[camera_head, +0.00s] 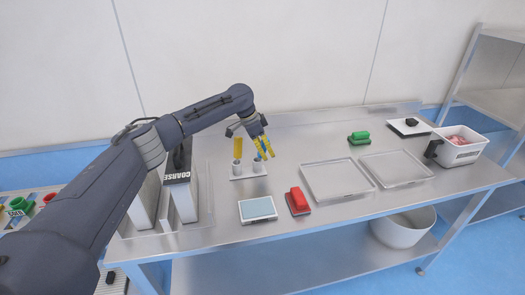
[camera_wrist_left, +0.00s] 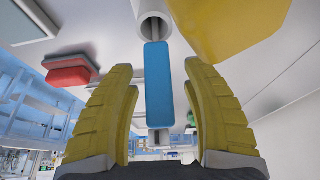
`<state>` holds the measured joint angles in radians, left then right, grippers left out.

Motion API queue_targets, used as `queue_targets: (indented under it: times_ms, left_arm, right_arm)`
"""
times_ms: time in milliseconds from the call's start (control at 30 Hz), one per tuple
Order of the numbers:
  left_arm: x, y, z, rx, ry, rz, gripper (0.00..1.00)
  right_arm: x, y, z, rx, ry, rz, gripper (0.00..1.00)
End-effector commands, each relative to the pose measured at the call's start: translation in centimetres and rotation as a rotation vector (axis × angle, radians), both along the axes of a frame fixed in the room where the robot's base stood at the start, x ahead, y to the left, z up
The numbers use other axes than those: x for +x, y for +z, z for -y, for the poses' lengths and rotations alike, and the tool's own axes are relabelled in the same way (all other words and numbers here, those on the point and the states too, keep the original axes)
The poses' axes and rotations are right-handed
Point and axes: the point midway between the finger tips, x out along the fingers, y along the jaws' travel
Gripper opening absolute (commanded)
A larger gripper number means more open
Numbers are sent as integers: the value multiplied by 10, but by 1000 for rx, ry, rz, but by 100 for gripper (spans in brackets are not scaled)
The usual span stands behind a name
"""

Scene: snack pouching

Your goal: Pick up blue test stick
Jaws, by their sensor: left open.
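The blue test stick (camera_wrist_left: 158,90) shows in the left wrist view as a flat blue handle between my two yellow fingers, with a gap on both sides. One end of it meets a pale, round metal cup (camera_wrist_left: 153,24). In the head view the stick is mostly hidden by the fingers, above a small two-cup holder (camera_head: 247,176). My left gripper (camera_head: 263,148) is open around the stick. It also fills the left wrist view (camera_wrist_left: 157,72). A yellow stick (camera_head: 238,147) stands upright in the other cup. My right gripper is not in view.
A pale blue pad (camera_head: 258,209) and a red-handled block (camera_head: 297,201) lie in front of the holder. Two shallow trays (camera_head: 338,180) lie to the right, with a green-handled block (camera_head: 359,138) behind. Tall COARSE containers (camera_head: 178,194) stand left, under my arm.

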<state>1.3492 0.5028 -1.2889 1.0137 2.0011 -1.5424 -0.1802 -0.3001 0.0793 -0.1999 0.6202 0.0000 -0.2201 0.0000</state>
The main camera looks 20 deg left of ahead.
Motion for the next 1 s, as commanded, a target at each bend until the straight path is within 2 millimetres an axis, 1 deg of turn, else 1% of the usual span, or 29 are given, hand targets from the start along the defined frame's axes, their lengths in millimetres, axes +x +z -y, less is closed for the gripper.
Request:
queue_targets:
  times_ms: [233, 633, 700, 1000]
  left_arm:
    - [0, 0, 0, 0, -1, 0, 49]
    - [0, 0, 0, 0, -1, 0, 2]
    - [0, 0, 0, 0, -1, 0, 1]
    - [0, 1, 0, 0, -1, 0, 1]
  right_arm:
    - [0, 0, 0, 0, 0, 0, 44]
    - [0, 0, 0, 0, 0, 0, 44]
    - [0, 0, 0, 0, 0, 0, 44]
    - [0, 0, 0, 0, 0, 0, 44]
